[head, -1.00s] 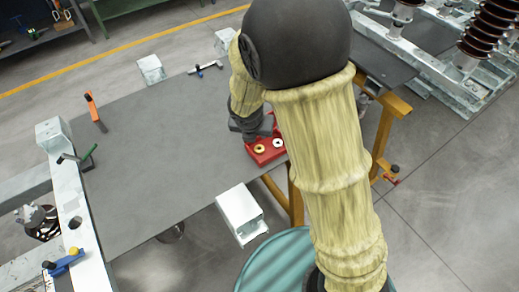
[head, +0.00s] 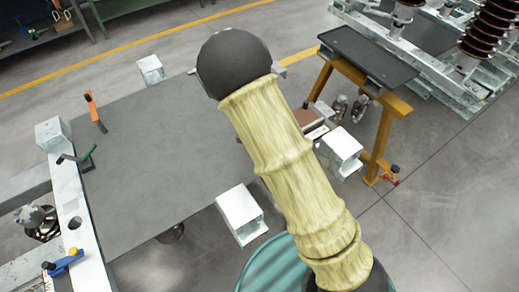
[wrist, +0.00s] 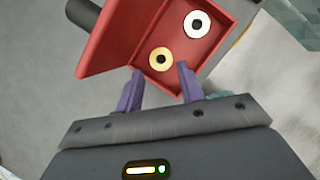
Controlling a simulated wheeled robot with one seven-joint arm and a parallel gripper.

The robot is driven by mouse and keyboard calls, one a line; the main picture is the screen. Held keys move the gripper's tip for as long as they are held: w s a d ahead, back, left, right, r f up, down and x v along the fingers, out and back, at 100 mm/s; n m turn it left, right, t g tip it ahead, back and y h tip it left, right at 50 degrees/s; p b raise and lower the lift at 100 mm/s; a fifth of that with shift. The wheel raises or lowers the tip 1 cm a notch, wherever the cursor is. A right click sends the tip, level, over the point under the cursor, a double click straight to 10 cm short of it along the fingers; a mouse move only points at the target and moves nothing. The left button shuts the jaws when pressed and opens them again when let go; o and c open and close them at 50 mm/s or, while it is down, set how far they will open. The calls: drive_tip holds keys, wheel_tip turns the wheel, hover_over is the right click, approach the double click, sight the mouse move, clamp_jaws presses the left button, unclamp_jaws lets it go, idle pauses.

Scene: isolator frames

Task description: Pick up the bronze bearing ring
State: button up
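The bronze bearing ring (wrist: 160,60) lies flat in a red tray (wrist: 112,35) in the wrist view, near the tray's lower part. A white ring (wrist: 198,24) lies up and right of it in the same tray. My gripper (wrist: 159,73) is open, its two purple fingers pointing toward the bronze ring, one on either side below it in the picture. Nothing is between the fingers. Whether the fingertips are down at the ring's height, I cannot tell. In the head view my arm hides the tray, the rings and the gripper.
The dark grey table (head: 160,150) has free room left of my arm. An orange-handled tool (head: 94,110) and a green-handled clamp (head: 80,158) are at its left side. White blocks (head: 240,212) and (head: 340,150) stand near my arm. An orange stand (head: 385,130) is at the right.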

idle(0.3)
drive_tip(key=shift+p+x, duration=0.5)
drive_tip(key=shift+x, duration=2.15)
drive_tip(key=c, duration=0.7)
